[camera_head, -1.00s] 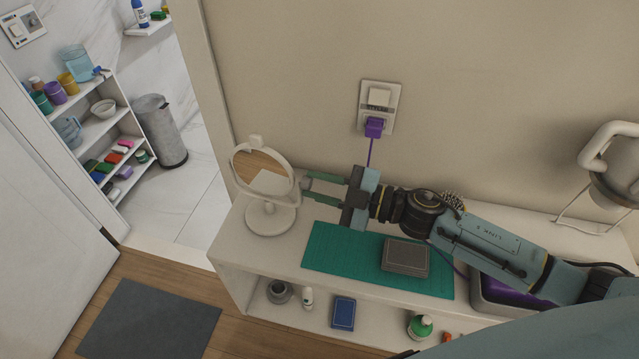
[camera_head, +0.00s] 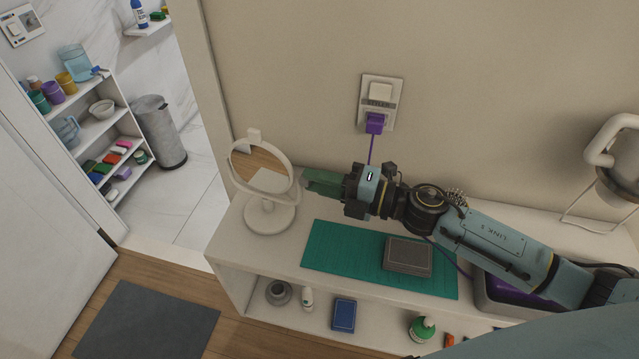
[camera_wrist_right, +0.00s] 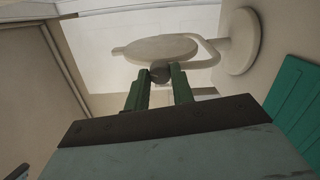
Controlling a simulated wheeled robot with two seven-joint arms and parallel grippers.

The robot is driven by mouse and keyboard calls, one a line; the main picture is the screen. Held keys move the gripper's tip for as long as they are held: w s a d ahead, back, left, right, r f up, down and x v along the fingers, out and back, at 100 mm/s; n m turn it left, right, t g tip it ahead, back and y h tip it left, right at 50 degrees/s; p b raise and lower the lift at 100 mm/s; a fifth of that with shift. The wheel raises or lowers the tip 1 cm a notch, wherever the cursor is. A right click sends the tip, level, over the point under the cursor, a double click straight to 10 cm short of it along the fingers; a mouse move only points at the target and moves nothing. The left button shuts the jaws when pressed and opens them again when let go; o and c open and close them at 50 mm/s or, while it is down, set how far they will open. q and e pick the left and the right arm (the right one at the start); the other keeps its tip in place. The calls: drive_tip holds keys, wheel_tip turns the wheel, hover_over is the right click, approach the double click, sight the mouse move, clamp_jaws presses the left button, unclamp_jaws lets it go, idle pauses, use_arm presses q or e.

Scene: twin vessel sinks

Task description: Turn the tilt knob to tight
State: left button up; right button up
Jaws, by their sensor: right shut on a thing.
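A white round tilting mirror (camera_head: 262,180) stands upright on its round base (camera_head: 268,216) at the left end of the white shelf. In the right wrist view the mirror (camera_wrist_right: 165,48) appears sideways, with a small dark round tilt knob (camera_wrist_right: 160,72) at its side. My right gripper (camera_head: 308,181) reaches the mirror's right side. In the right wrist view its green fingers (camera_wrist_right: 160,77) are closed around the knob, one on each side. The fingers hide the knob in the head view. My left gripper is not in view.
A green mat (camera_head: 340,250) with a grey box (camera_head: 408,256) lies on the shelf (camera_head: 232,240) in front of my right arm. A purple plug (camera_head: 374,123) sits in the wall outlet, its cord passing behind my arm. A grey tray (camera_head: 487,300) stands at the right.

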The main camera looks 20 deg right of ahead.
drive_tip(key=shift+n+b, duration=0.65)
drive_tip(key=shift+n, duration=1.45)
drive_tip(key=o, duration=1)
drive_tip(key=b+v, duration=0.3)
drive_tip(key=v, duration=1)
drive_tip(key=shift+d, duration=0.2)
